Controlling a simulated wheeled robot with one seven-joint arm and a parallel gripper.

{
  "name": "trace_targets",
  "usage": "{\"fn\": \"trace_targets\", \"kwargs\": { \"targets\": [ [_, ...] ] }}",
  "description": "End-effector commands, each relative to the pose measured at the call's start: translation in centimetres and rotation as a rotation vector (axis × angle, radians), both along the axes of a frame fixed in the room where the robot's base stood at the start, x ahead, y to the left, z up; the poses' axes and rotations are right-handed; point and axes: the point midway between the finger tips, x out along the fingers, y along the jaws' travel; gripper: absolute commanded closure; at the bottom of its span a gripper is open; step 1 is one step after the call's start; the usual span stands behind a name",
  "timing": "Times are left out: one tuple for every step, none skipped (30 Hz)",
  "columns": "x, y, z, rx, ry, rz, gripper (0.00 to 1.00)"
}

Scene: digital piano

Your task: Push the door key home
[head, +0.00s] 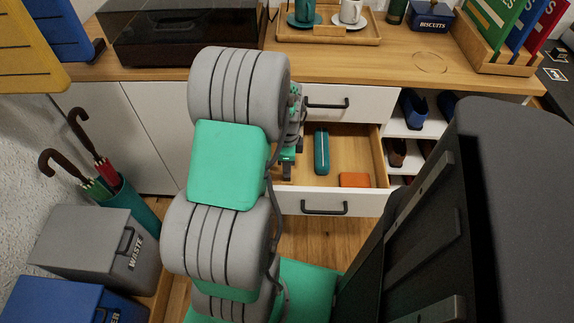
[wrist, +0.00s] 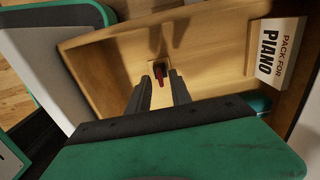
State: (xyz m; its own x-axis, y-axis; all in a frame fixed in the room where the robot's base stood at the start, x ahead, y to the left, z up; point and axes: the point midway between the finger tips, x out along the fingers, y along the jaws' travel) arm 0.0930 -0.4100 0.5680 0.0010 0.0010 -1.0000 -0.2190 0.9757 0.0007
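In the wrist view a small red piece (wrist: 160,77), with a dark part at its far end, shows on the wood between my fingertips. It may be the door key, but it is too small to be sure. My gripper (wrist: 160,82) has its two dark fingers apart, one on each side of the red piece, and I see no clear contact. In the head view my gripper (head: 284,172) is at the left part of an open wooden drawer (head: 343,145), partly hidden by my arm. No key can be made out there.
The drawer also holds a teal case (head: 321,151) and an orange item (head: 354,180). A "PACK FOR PIANO" card (wrist: 279,50) stands at the drawer's side. The drawer front (head: 325,203) sticks out. An umbrella bin (head: 135,211) and waste box (head: 85,245) stand at left.

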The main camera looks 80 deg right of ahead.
Motion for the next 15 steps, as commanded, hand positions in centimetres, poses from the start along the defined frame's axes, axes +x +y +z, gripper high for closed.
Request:
{"fn": "trace_targets", "kwargs": {
  "targets": [
    [0.0, 0.0, 0.0, 0.000, 0.000, 0.000, 0.70],
    [0.0, 0.0, 0.0, 0.000, 0.000, 0.000, 0.70],
    [0.0, 0.0, 0.0, 0.000, 0.000, 0.000, 0.70],
    [0.0, 0.0, 0.0, 0.000, 0.000, 0.000, 0.70],
    [0.0, 0.0, 0.0, 0.000, 0.000, 0.000, 0.70],
    [0.0, 0.0, 0.0, 0.000, 0.000, 0.000, 0.70],
    [0.0, 0.0, 0.0, 0.000, 0.000, 0.000, 0.70],
    [0.0, 0.0, 0.0, 0.000, 0.000, 0.000, 0.70],
    [0.0, 0.0, 0.1, 0.000, 0.000, 0.000, 0.70],
    [0.0, 0.0, 0.3, 0.000, 0.000, 0.000, 0.70],
    [0.0, 0.0, 0.5, -0.001, 0.000, 0.000, 0.70],
    [0.0, 0.0, 0.8, -0.001, 0.000, 0.000, 0.70],
    [0.0, 0.0, 1.1, -0.001, 0.000, 0.000, 0.70],
    [0.0, 0.0, 1.3, -0.001, 0.000, 0.000, 0.70],
    [0.0, 0.0, 1.7, -0.001, 0.000, 0.000, 0.70]
  ]
}}
